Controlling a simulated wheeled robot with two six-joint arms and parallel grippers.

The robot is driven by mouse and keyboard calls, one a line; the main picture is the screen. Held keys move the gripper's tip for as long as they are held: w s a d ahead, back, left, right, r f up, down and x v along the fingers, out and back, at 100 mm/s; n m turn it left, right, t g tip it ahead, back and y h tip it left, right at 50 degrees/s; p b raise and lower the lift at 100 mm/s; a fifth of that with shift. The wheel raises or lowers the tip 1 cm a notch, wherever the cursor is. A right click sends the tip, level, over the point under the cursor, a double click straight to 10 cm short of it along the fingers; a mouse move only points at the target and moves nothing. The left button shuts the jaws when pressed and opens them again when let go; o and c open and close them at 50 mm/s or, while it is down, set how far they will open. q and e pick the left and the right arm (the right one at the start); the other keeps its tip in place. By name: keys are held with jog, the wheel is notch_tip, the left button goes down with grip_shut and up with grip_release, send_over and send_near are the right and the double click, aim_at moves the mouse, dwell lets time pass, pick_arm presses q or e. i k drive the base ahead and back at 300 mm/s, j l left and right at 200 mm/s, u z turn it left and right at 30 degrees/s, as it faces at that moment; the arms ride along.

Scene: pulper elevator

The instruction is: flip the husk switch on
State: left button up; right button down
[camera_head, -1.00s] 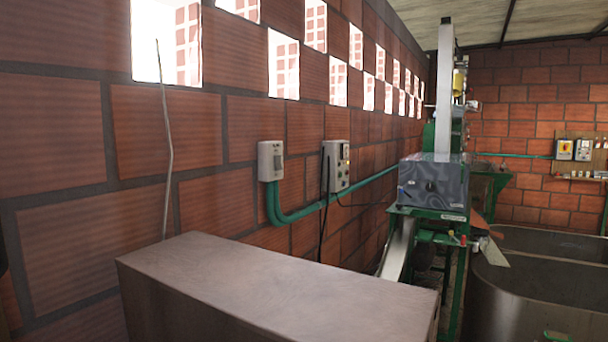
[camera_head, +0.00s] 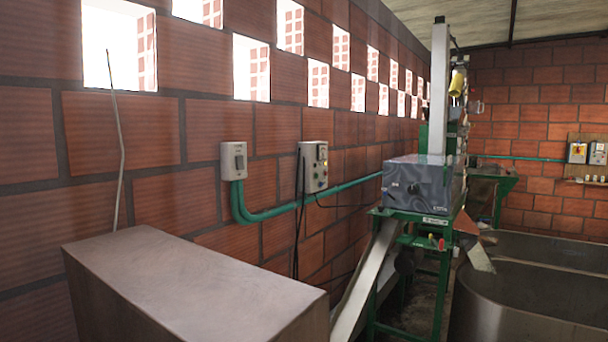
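Two grey electrical boxes are fixed to the brick wall on the left. The nearer switch box (camera_head: 234,161) has a single switch on its front and a green conduit (camera_head: 270,213) below it. The farther control box (camera_head: 313,166) carries several small knobs or buttons and has black cables hanging from it. I cannot tell from labels which one is the husk switch. Neither of my grippers is in view.
A brown block-like counter (camera_head: 190,290) stands in front, below the wall boxes. A green-framed machine with a grey housing (camera_head: 424,185) and a sloping metal chute (camera_head: 366,280) stands beyond it. Large grey tanks (camera_head: 530,305) fill the lower right.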

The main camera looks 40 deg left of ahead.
aim_at(238, 158)
jog(key=i+l+z, duration=0.7)
jog(key=i, duration=0.15)
jog(key=i+u, duration=0.3)
jog(key=i+l+u, duration=0.3)
jog(key=i+j+u, duration=0.1)
jog(key=u, duration=0.35)
jog(key=i+u, duration=0.3)
jog(key=u, duration=0.15)
jog(key=i+l+u, duration=0.1)
jog(key=u, duration=0.35)
jog(key=i+l+u, duration=0.15)
jog(key=u, duration=0.25)
jog(key=i+l+u, duration=0.2)
jog(key=u, duration=0.25)
jog(key=i+l+u, duration=0.1)
jog(key=i+u, duration=0.15)
jog(key=u, duration=0.15)
jog(key=i+l+u, duration=0.15)
jog(key=u, duration=0.25)
jog(key=i+l+u, duration=0.25)
jog(key=u, duration=0.2)
jog(key=i+l+u, duration=0.15)
jog(key=l+u, duration=0.25)
jog(key=i+l+u, duration=0.1)
jog(key=u, duration=0.3)
jog(key=l, duration=0.1)
